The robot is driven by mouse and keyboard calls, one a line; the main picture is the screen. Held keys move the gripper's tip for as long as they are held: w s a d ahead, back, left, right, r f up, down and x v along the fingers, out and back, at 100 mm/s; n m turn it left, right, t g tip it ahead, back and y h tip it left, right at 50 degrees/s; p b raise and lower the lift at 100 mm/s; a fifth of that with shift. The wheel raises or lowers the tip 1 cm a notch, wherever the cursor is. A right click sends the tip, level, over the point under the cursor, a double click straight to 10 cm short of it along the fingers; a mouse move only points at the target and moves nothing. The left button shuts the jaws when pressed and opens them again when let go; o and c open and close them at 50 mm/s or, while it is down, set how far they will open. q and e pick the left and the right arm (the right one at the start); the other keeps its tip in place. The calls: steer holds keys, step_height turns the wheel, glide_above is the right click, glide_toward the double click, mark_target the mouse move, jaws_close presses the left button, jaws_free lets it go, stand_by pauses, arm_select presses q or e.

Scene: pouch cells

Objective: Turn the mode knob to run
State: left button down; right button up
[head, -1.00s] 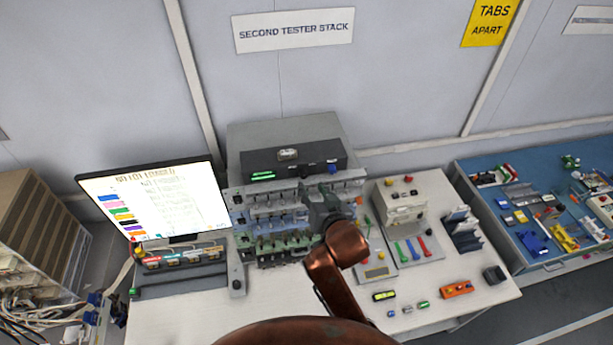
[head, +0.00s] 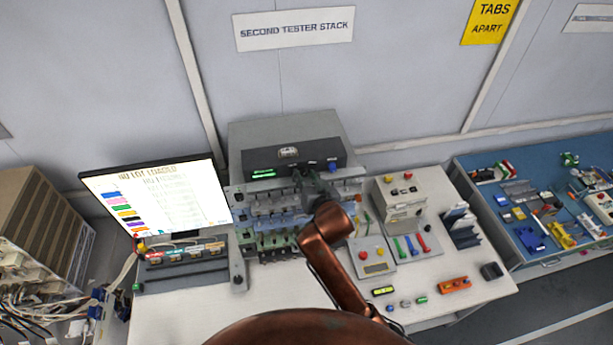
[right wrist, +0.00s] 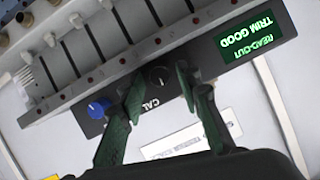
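My right gripper (head: 303,174) is at the front of the dark panel box on the tester stack (head: 287,127) in the head view. In the right wrist view, the right gripper (right wrist: 159,77) is open, with one green finger on each side of a small black knob (right wrist: 160,76). The knob has a white mark, and the letters CAL show beside it. I cannot tell whether the fingers touch it. A blue knob (right wrist: 98,108) is left of the fingers; it also shows in the head view (head: 332,166). My left gripper is not in view.
A green read-out (right wrist: 251,47) says TRIM GOOD. Slotted rows (head: 285,222) with small clips lie below the panel. A monitor (head: 160,200) stands left, and a small grey machine (head: 402,200) right. The front of the white table (head: 260,300) is mostly clear.

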jaws_close()
stand_by(0.4)
steer(key=n+h, duration=0.2)
steer(key=n, duration=0.1)
steer(key=shift+a, duration=0.25)
steer(key=shift+s+a+f+n+t+h, duration=0.1)
steer(key=shift+n+t+h, duration=0.5)
steer(key=shift+n+h, duration=0.65)
steer(key=shift+n, duration=0.35)
steer(key=shift+o, duration=1.1)
jaws_free()
